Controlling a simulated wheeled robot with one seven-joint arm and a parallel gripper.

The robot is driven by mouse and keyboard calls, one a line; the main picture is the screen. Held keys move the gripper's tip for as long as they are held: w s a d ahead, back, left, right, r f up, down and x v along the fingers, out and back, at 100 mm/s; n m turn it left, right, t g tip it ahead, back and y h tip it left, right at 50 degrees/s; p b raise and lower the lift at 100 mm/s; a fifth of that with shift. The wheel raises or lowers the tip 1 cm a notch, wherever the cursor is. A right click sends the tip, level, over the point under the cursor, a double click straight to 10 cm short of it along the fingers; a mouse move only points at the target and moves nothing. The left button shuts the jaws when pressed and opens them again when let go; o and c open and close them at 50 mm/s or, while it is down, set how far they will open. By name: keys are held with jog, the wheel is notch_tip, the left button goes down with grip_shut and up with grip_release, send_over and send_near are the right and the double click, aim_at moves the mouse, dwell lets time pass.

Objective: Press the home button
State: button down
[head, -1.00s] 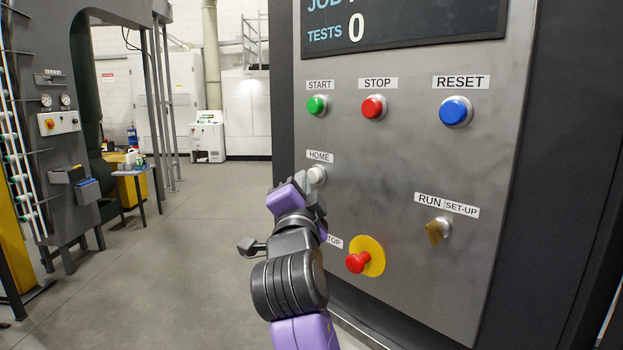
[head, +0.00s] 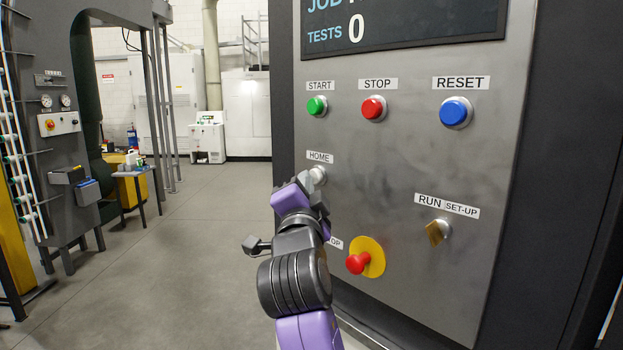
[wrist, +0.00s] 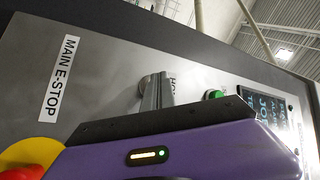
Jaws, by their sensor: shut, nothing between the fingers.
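The white home button (head: 319,174) sits under the HOME label (head: 320,157) on the grey control panel (head: 400,150). My gripper (head: 310,181) is shut and empty, its tips right at the button's lower left and covering part of it. I cannot tell whether the tips touch the button.
The green start button (head: 317,106), red stop button (head: 374,107) and blue reset button (head: 456,112) are above. The red emergency stop (head: 358,262) on its yellow disc is below right of my gripper, close to my arm. The run/set-up switch (head: 439,231) is to the right. Open floor lies left.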

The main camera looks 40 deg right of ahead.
jog(key=shift+d, duration=0.55)
dwell(0.4)
jog(key=shift+a, duration=0.1)
jog(key=shift+a+b, duration=0.7)
jog(key=shift+a, duration=0.55)
jog(key=a+b, duration=0.2)
jog(key=a, duration=0.3)
dwell(0.9)
